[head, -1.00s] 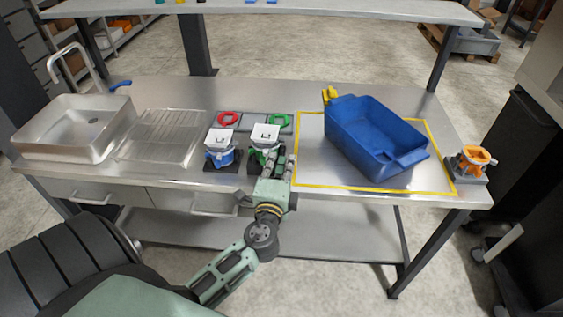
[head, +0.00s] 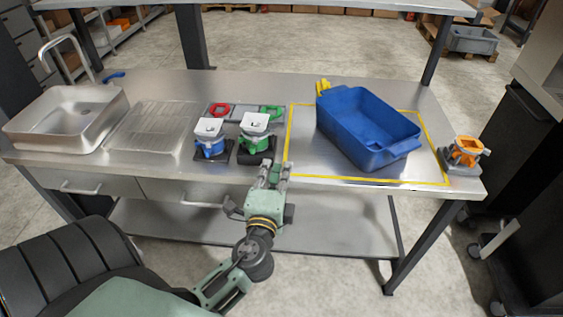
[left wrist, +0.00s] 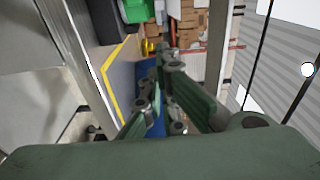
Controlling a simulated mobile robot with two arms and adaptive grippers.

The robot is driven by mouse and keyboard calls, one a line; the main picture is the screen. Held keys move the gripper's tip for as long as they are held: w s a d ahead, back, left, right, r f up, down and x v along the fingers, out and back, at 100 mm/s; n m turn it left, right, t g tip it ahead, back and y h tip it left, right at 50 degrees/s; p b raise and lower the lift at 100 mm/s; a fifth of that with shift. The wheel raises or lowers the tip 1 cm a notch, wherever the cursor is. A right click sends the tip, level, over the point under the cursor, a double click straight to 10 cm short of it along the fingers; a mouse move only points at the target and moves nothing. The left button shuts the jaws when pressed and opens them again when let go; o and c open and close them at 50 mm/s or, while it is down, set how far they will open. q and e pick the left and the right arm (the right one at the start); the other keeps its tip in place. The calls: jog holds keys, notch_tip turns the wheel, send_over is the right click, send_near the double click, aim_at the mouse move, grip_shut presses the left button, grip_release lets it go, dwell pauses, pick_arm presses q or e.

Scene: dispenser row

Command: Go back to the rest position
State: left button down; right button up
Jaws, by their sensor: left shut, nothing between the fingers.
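My left gripper (head: 275,172) is shut and empty in the head view, at the front edge of the table, just below the green dispenser. Its fingers (left wrist: 165,105) also show in the left wrist view. My right gripper is not in view. The green dispenser (head: 255,140) with a white top and the blue dispenser (head: 210,142) with a white top stand side by side on the table. The left gripper looks apart from both.
A blue bin (head: 368,130) stands inside a yellow outline (head: 300,178) on the steel table. An orange dispenser (head: 464,152) is at the right edge. A sink (head: 65,120) and ribbed drainboard (head: 150,130) lie left. Free floor shows in front.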

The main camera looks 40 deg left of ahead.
pick_arm(q)
jog(key=s+d+f+n+g+h, duration=0.1)
jog(key=s+d+f+g+h, duration=0.2)
jog(key=f, duration=1)
jog(key=s+d+f+n+g+h, duration=0.15)
jog(key=s+f, duration=0.25)
jog(key=f, duration=0.9)
jog(key=s+d+f+n+g+h, duration=0.1)
jog(key=s+d+f+g, duration=0.25)
jog(key=f, duration=0.95)
jog(key=s+d+f+n+g+h, duration=0.1)
jog(key=s+f+n+g, duration=0.1)
jog(key=s+f, duration=0.4)
jog(key=s+d+f+n+g, duration=0.1)
jog(key=s+f, duration=0.5)
jog(key=s, duration=0.7)
jog(key=s+d+f+n+g+h, duration=0.1)
jog(key=s+f+n+g, duration=0.2)
jog(key=s+f, duration=0.3)
jog(key=s+g, duration=0.1)
jog(key=s, duration=0.3)
jog(key=shift+d+f+h, duration=0.15)
jog(key=shift+f+h, duration=0.15)
jog(key=shift+h, duration=0.05)
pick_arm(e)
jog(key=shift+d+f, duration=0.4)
pick_arm(q)
jog(key=shift+n, duration=0.25)
